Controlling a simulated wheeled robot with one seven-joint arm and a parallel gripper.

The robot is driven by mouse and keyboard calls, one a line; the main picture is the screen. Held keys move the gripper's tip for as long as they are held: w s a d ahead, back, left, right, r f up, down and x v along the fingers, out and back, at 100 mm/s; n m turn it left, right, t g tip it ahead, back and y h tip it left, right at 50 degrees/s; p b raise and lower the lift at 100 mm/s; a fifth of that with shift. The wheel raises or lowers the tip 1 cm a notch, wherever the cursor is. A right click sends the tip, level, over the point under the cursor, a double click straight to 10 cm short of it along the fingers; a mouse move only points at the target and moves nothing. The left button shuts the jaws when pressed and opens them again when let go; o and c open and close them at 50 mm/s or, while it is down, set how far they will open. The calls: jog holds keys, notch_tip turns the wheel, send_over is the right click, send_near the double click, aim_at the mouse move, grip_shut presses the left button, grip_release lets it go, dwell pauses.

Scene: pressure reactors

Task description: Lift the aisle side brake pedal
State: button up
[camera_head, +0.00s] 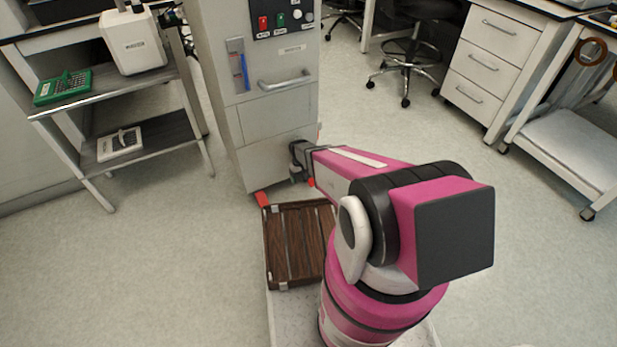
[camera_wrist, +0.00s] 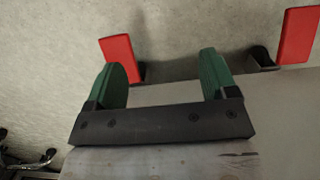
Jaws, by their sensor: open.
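Two red brake pedals sit at the foot of the grey cabinet (camera_head: 272,130). In the head view, one pedal (camera_head: 262,199) is at its lower left corner, and a small red part (camera_head: 311,182) shows beside my arm, mostly hidden. In the wrist view, one pedal (camera_wrist: 119,50) is at the left, partly behind my left green finger, and the other pedal (camera_wrist: 297,35) is at the upper right, clear of the fingers. My gripper (camera_wrist: 164,75) is open, with nothing seen between its fingers. I cannot tell whether the left finger touches the pedal, or which pedal is aisle side.
My arm crosses the head view and covers part of the cabinet's base. A shelf cart (camera_head: 120,90) stands to the left. Drawers (camera_head: 480,75) and a white cart (camera_head: 580,140) stand to the right. The floor (camera_head: 140,270) is clear at the left front.

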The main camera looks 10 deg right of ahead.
jog(key=shift+s+a+r, duration=0.35)
jog(key=shift+a+r, duration=0.05)
jog(key=shift+a, duration=0.2)
jog(key=shift+s+a+r, duration=0.3)
jog(key=shift+a+r, duration=0.1)
jog(key=shift+a, duration=0.15)
jog(key=shift+s+a+r, duration=0.35)
jog(key=shift+a+r, duration=0.05)
jog(key=shift+a, duration=0.2)
jog(key=w+d+t, duration=0.1)
jog(key=w+d, duration=0.5)
jog(key=d, duration=0.4)
notch_tip(320, 180, down, 11)
